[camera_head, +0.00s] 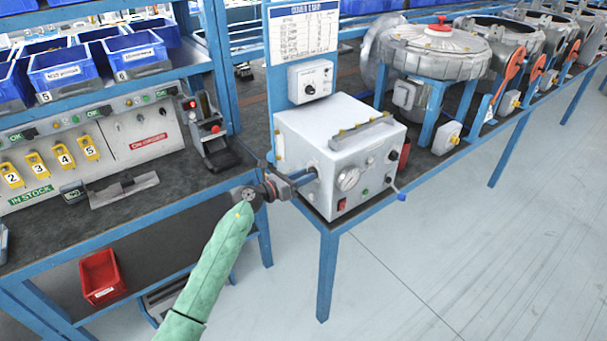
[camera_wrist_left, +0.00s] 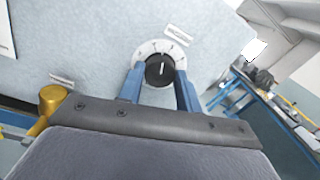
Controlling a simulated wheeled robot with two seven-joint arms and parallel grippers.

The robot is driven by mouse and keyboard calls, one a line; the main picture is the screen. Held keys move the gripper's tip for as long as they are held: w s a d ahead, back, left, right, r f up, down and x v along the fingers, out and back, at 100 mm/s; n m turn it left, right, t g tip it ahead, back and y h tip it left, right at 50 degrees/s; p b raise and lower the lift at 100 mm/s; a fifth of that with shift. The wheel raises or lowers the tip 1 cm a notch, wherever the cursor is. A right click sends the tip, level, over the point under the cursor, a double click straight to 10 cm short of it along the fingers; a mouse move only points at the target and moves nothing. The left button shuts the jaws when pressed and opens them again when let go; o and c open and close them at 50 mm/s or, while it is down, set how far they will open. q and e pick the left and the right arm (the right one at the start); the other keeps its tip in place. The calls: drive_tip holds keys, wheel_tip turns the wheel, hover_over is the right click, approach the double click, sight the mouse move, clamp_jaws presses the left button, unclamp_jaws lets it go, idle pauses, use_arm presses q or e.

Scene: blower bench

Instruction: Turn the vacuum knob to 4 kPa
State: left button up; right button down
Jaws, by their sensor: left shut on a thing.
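The vacuum unit is a white box (camera_head: 340,140) on the bench. In the left wrist view a black knob (camera_wrist_left: 160,70) with a white pointer line sits on a pale dial plate (camera_wrist_left: 150,48) on a light panel. The pointer is aimed roughly up in that picture; the dial figures are too small to read. My left gripper (camera_head: 314,172) is at the left side of the box. Its blue fingers (camera_wrist_left: 160,85) are on either side of the knob and shut on it. In the head view the gripper hides the knob. My right gripper is in neither view.
A small control box (camera_head: 310,81) and a chart (camera_head: 303,28) stand behind. Blowers line the right bench.

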use_arm(q)
drive_tip(key=shift+f+n+p, duration=0.1)
drive_tip(key=shift+n+p, duration=0.9)
drive_tip(key=shift+n, duration=1)
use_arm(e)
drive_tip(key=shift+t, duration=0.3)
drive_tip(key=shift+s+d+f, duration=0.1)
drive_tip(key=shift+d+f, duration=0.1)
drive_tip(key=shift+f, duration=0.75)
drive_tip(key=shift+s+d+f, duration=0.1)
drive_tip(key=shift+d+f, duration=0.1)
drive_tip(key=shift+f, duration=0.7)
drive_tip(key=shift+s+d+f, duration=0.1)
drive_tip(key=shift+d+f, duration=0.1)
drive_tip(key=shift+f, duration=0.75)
use_arm(q)
drive_tip(key=o, duration=1)
drive_tip(key=shift+a, duration=0.1)
drive_tip(key=b+v, duration=0.3)
drive_tip(key=v, duration=0.4)
drive_tip(key=shift+s+a+f, duration=0.1)
drive_tip(key=shift+s+a, duration=0.15)
drive_tip(key=shift+a, duration=0.05)
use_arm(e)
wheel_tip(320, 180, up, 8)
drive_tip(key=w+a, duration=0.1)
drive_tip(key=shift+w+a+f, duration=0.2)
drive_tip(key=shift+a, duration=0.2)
